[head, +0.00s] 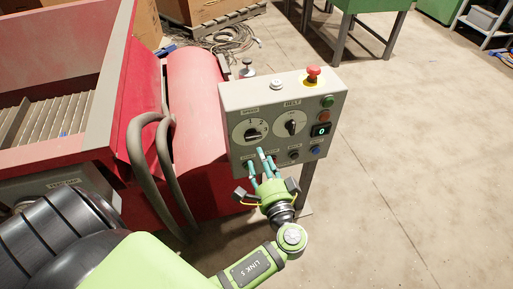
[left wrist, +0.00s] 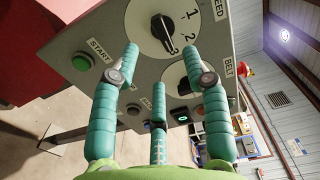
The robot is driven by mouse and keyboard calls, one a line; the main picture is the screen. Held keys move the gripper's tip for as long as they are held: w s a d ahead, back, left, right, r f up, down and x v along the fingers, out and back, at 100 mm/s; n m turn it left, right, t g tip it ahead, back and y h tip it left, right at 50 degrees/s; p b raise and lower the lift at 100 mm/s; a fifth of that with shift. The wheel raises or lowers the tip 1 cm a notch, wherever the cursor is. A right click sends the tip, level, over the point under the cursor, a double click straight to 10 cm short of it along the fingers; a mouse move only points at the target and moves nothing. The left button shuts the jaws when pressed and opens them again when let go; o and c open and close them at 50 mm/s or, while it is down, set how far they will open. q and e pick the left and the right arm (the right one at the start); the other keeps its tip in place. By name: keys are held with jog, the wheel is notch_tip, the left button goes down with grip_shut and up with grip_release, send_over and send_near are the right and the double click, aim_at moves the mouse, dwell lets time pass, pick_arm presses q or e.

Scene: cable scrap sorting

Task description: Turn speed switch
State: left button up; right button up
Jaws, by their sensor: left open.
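The speed switch (head: 252,133) is a black knob on a round white dial, at the left of a grey control panel (head: 237,98). In the left wrist view the black knob (left wrist: 163,28) is at the top, beside the numbers 1 and 2. Its exact setting is hard to tell. My left gripper (head: 261,156) has teal fingers, spread open and empty, just below the speed dial. In the left wrist view the gripper (left wrist: 160,52) points up at the panel, with the knob beyond and between its two outer fingertips. Contact with the knob is not visible. My right gripper is not in view.
The belt switch (head: 291,124) sits right of the speed dial. A red emergency button (head: 313,73) tops the panel. Several small buttons line its right and lower edges, including a green START button (left wrist: 81,63). A red machine (head: 196,133) stands left; open floor lies right.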

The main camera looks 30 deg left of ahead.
pick_arm(q)
jog(key=shift+v, duration=2.25)
jog(key=shift+f, duration=0.1)
notch_tip(320, 180, down, 22)
jog(key=s+m+g+h, duration=0.2)
jog(key=s+g+h, duration=0.1)
jog(key=h, duration=0.5)
jog(key=s+f+n+g+h, duration=0.4)
jog(key=s+f+n+h, duration=0.25)
jog(key=s+f, duration=0.85)
jog(key=s+r+g+p, duration=0.1)
jog(key=s+r+p, duration=0.3)
jog(key=s+p, duration=0.3)
jog(key=s+r+g+p, duration=0.2)
jog(key=s+r+p, duration=0.2)
jog(key=s+p, duration=0.4)
jog(key=shift+s+a+r+n+g+y+p, duration=0.2)
jog(key=shift+s+a+n+g+y+p, duration=0.2)
jog(key=shift+p, duration=0.75)
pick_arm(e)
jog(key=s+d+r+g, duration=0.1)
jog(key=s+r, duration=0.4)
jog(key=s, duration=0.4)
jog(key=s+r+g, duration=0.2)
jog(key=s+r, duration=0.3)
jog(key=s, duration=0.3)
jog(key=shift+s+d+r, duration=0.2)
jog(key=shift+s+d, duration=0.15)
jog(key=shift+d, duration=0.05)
